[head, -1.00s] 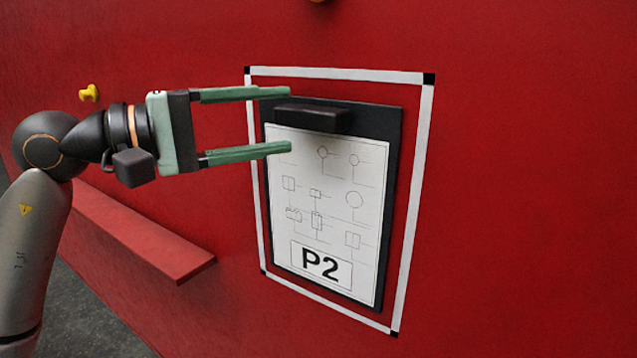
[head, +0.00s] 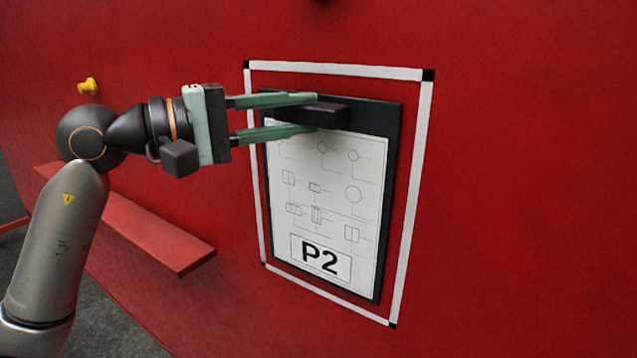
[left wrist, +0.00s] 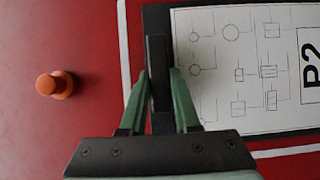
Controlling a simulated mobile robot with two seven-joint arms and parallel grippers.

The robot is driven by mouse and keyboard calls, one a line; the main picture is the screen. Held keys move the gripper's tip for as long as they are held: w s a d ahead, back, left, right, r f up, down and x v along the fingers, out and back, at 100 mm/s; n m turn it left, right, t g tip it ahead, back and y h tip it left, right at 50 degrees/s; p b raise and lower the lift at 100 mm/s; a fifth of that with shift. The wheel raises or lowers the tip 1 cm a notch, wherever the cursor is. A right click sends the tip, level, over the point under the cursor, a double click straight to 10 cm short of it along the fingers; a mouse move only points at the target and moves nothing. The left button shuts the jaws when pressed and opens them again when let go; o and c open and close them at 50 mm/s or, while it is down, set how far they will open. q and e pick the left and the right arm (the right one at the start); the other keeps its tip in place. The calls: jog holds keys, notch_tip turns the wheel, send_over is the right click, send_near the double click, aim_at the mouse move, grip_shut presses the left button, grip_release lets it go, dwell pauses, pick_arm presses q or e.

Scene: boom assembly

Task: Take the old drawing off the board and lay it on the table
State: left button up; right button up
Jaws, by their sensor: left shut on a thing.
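The drawing (head: 325,205) is a white sheet with line symbols and a "P2" label. It is on a dark board (head: 388,150) against the red wall, inside a white outline. A black bar (head: 327,113) crosses the board's top. My left gripper (head: 318,113) is shut on this bar, one green finger above it and one below. In the left wrist view the fingers (left wrist: 159,78) close on both sides of the bar (left wrist: 160,95), and the drawing (left wrist: 240,70) shows beside it. My right gripper is not in view.
A red ledge (head: 150,235) juts from the wall at lower left. A yellow knob (head: 88,86) is on the wall at left. An orange knob (left wrist: 55,85) shows in the left wrist view. No table is seen.

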pick_arm(q)
grip_shut()
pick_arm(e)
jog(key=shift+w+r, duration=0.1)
pick_arm(q)
jog(key=shift+r, duration=0.1)
